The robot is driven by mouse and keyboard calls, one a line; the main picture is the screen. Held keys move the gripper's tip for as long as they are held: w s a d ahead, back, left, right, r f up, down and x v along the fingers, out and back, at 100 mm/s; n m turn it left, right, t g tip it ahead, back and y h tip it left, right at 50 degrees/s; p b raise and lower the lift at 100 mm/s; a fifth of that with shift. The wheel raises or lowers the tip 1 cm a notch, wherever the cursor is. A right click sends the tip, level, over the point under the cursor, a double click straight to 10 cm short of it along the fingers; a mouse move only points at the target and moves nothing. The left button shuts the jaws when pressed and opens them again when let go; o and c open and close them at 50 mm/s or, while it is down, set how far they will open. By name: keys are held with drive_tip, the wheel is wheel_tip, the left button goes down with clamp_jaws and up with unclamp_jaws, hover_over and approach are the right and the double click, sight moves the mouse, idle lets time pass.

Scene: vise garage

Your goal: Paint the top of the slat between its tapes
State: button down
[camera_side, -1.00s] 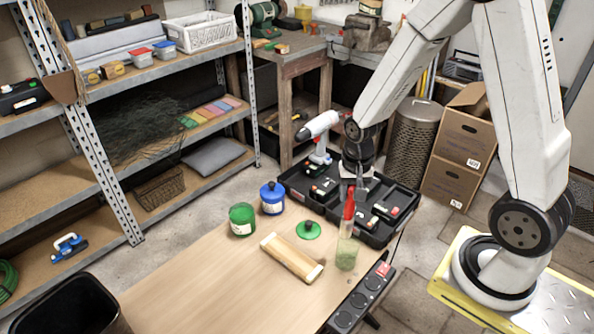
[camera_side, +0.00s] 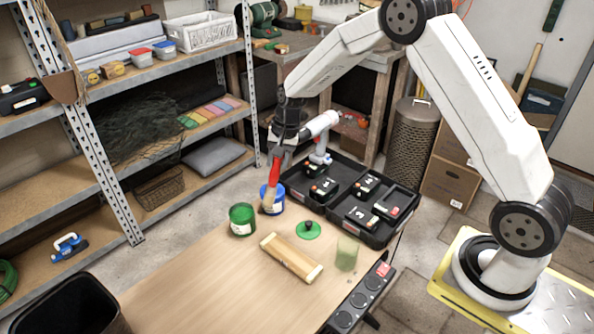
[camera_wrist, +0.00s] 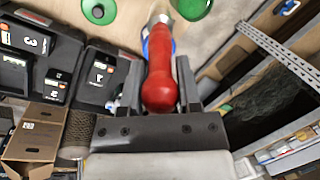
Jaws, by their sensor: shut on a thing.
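My gripper (camera_side: 281,152) is shut on the brush's red handle (camera_side: 274,171), which also shows large in the wrist view (camera_wrist: 160,75). The brush hangs bristles down, its tip in front of the blue pot (camera_side: 278,204) in the side view. I cannot tell whether they touch. The green pot (camera_side: 242,221) stands left of it, and a round green lid (camera_side: 308,230) lies on the table. The wooden slat (camera_side: 291,258) lies flat in front, with a pale tape band at each end; its middle looks bare wood. A clear glass (camera_side: 346,254) with a greenish tint stands right of the slat.
A black open case (camera_side: 345,222) with batteries and a white-and-red drill (camera_side: 320,130) lies behind the table. A power strip (camera_side: 359,298) runs along the right edge. A black bin (camera_side: 70,305) stands front left. The table (camera_side: 200,290) is clear left of the slat.

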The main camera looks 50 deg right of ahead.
drive_tip(key=w+a+r+y, duration=0.1)
drive_tip(key=w+a, duration=0.2)
drive_tip(key=w, duration=0.3)
drive_tip(key=shift+w+t, duration=0.3)
drive_tip(key=shift+w, duration=0.1)
drive_tip(key=shift+a+f, duration=0.1)
drive_tip(key=shift+f, duration=3.65)
drive_tip(key=shift+r, duration=0.1)
wheel_tip(320, 180, up, 7)
idle(1.2)
drive_tip(key=shift+s+n, duration=0.15)
drive_tip(key=shift+n, duration=0.15)
idle(0.3)
